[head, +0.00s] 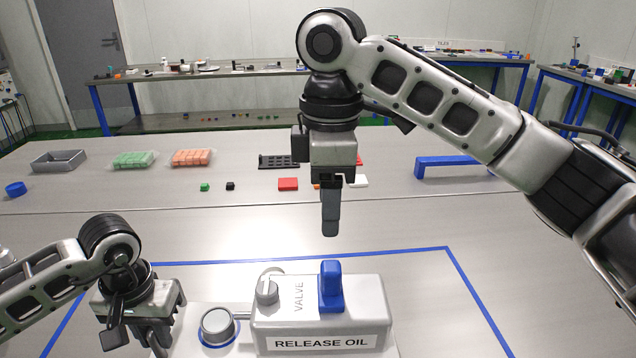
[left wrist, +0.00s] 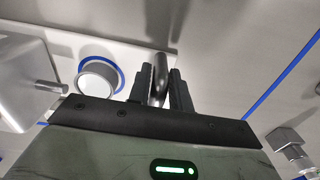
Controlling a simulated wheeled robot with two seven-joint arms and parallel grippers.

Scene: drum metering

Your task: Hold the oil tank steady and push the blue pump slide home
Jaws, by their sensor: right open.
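The oil tank (head: 262,331) is a pale grey box labelled RELEASE OIL and VALVE, at the bottom centre of the head view. The blue pump slide (head: 331,288) stands upright on its top. A grey knob sits beside the slide. My left gripper (head: 150,338) is low at the left of the tank. In the left wrist view its fingers (left wrist: 160,90) are shut on a grey metal handle (left wrist: 160,72), one finger on each side. My right gripper (head: 330,228) points down, open and empty, above and behind the slide, apart from it; its fingers overlap in this view.
A round grey cap with a blue ring (head: 218,326) is left of the tank. Blue tape (head: 465,285) marks the work area. Farther back are a grey tray (head: 60,161), green and orange block packs, a red block (head: 288,184) and a blue bridge (head: 445,162). Tabletop around the tank is clear.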

